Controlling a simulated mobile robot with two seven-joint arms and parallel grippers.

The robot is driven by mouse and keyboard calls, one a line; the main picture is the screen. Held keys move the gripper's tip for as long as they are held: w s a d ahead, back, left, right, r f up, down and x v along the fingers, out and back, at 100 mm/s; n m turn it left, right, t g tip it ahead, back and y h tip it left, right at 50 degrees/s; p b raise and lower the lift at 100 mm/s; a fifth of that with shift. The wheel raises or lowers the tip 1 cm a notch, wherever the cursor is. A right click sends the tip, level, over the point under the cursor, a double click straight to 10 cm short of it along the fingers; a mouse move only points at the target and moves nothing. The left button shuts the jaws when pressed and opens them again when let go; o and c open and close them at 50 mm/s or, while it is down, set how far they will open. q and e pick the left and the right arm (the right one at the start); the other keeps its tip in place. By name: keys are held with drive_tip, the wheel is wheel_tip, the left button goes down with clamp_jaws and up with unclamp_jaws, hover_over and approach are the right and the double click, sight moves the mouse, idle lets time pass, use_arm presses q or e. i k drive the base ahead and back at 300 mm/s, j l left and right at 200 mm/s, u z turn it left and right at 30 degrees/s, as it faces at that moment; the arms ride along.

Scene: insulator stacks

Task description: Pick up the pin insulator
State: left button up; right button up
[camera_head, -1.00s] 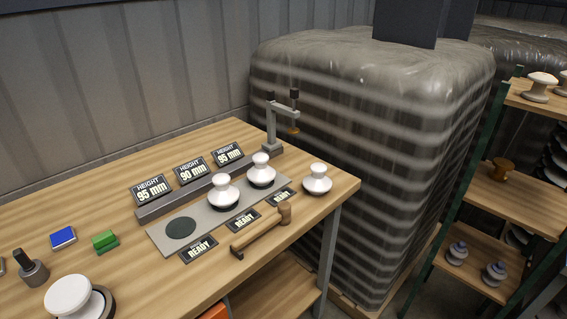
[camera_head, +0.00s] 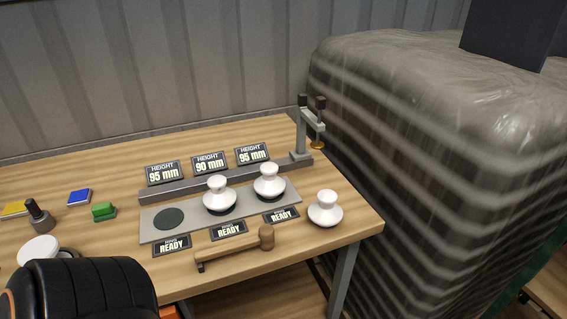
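Several white insulators are on the wooden bench; I cannot tell which one the task means. Two white insulators, a left one (camera_head: 219,196) and a right one (camera_head: 269,182), stand upright on a grey plate (camera_head: 193,207) with a dark empty round spot at its left. Another white insulator (camera_head: 325,210) stands on bare wood near the bench's right edge. A white disc-topped piece (camera_head: 38,249) at the lower left is partly hidden behind my black arm. Neither gripper shows.
A wooden mallet (camera_head: 235,248) lies in front of the READY labels. Height signs (camera_head: 209,163) and a clamp-like stand (camera_head: 303,135) line the plate's back. Green (camera_head: 103,210) and blue (camera_head: 79,197) blocks sit left. A wrapped pallet load (camera_head: 430,150) stands right of the bench.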

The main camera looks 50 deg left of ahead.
sight(269, 185)
drive_tip(key=i+l+u, duration=0.1)
drive_tip(key=u, duration=0.25)
drive_tip(key=i+l+u, duration=0.1)
drive_tip(key=u, duration=0.25)
drive_tip(key=l+u, duration=0.2)
drive_tip(key=u, duration=0.15)
drive_tip(key=i, duration=0.05)
